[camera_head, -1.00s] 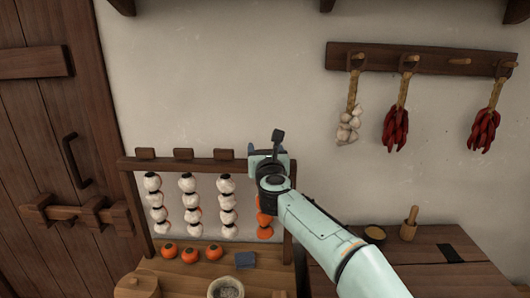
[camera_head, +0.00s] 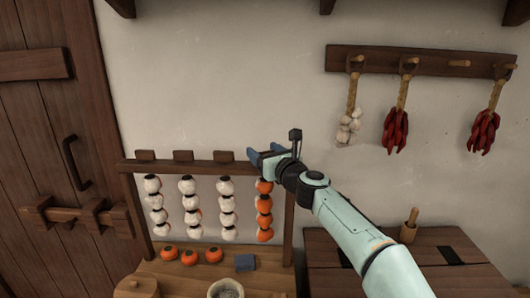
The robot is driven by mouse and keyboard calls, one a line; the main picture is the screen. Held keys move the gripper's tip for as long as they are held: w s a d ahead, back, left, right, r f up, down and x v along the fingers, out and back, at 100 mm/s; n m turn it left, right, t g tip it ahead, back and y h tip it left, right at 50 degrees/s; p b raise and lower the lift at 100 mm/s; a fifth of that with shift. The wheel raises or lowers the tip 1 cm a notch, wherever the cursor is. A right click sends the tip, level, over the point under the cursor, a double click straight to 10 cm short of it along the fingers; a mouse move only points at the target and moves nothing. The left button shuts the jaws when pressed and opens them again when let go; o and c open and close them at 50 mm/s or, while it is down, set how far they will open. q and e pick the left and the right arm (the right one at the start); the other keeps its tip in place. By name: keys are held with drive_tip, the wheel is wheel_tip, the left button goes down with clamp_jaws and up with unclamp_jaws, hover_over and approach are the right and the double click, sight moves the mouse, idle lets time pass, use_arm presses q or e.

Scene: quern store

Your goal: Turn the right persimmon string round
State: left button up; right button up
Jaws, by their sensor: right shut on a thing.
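The right persimmon string (camera_head: 264,213) hangs at the right end of a wooden rack (camera_head: 128,165) in the head view. Its stacked fruits show mostly orange, with a little white at the left edge of some. My right gripper (camera_head: 266,154) is at the rack's top bar, directly above this string, shut on its top piece, which the jaws hide. The other strings, left (camera_head: 153,207), middle (camera_head: 190,207) and the one beside the right string (camera_head: 226,208), show mostly white with dark bands. My left gripper is not in view.
Loose orange persimmons (camera_head: 190,257), a blue-grey block (camera_head: 245,262) and a bowl (camera_head: 226,289) stand below on the wooden bench. Garlic (camera_head: 348,127) and red chillies (camera_head: 395,130) hang from a peg rail.

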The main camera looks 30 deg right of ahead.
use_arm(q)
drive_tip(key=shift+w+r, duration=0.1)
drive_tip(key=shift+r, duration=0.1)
use_arm(e)
drive_tip(key=shift+d+y, duration=0.1)
drive_tip(key=shift+y, duration=0.3)
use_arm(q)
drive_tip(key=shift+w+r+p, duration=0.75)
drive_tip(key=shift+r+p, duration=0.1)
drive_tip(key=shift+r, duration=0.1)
use_arm(e)
drive_tip(key=shift+r+n+g+y, duration=0.1)
drive_tip(key=shift+n+g+y, duration=0.2)
drive_tip(key=shift+n+y, duration=1.55)
drive_tip(key=shift+y, duration=0.45)
drive_tip(key=o, duration=1)
drive_tip(key=shift+c, duration=0.2)
drive_tip(key=shift+s+d, duration=0.1)
drive_tip(key=shift+s, duration=0.4)
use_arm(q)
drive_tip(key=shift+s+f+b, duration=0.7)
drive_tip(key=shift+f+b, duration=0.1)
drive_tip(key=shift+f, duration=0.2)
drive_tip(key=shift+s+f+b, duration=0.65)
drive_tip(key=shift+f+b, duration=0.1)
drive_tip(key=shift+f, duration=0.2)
use_arm(e)
drive_tip(key=v, duration=1.2)
drive_tip(key=shift+s, duration=0.2)
